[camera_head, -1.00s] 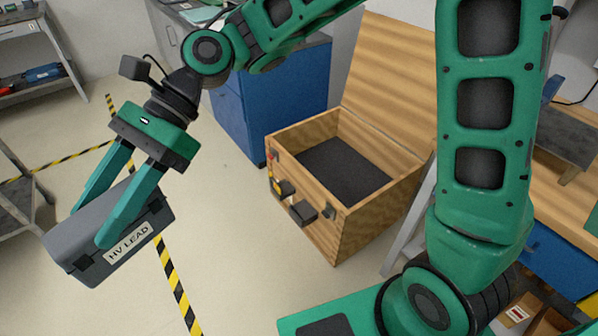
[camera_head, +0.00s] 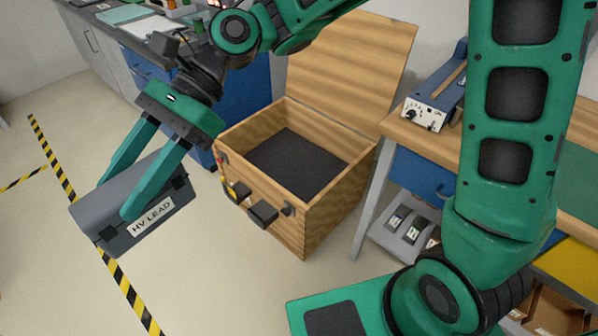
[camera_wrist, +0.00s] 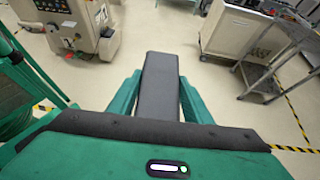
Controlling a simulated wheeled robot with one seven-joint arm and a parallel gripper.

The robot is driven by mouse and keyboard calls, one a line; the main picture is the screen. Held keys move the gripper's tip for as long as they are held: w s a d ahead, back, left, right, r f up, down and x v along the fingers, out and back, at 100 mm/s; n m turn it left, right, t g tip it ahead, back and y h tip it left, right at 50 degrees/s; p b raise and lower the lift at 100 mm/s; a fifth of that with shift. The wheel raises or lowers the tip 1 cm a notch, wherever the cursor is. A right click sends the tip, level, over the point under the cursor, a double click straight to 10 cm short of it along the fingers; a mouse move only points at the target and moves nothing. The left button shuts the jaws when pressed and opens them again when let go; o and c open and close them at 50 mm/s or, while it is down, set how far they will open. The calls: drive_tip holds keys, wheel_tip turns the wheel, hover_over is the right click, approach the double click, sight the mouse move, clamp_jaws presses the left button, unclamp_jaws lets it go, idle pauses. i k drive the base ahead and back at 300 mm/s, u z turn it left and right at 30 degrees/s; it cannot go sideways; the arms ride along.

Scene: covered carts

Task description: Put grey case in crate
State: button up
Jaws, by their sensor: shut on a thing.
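The grey case (camera_head: 117,214), labelled "HV LEAD", hangs in the air at the left of the head view. My gripper (camera_head: 118,199) is shut on it, one green finger on each side. In the wrist view the case (camera_wrist: 160,88) lies between the fingers. The wooden crate (camera_head: 313,211) stands on the floor to the right of the case. Its lid (camera_head: 350,62) is raised at the back. Its dark inside floor looks empty. The case is apart from the crate.
A bench (camera_head: 432,142) with a blue-grey instrument (camera_head: 437,100) stands right of the crate. Blue cabinets (camera_head: 255,98) stand behind it. Latches (camera_head: 262,213) stick out from the crate's front. Clear floor with striped tape (camera_head: 132,297) lies at the left front.

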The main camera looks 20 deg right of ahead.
sight(282, 167)
drive_tip(key=u, duration=0.05)
drive_tip(key=i, duration=1)
drive_tip(key=z, duration=0.05)
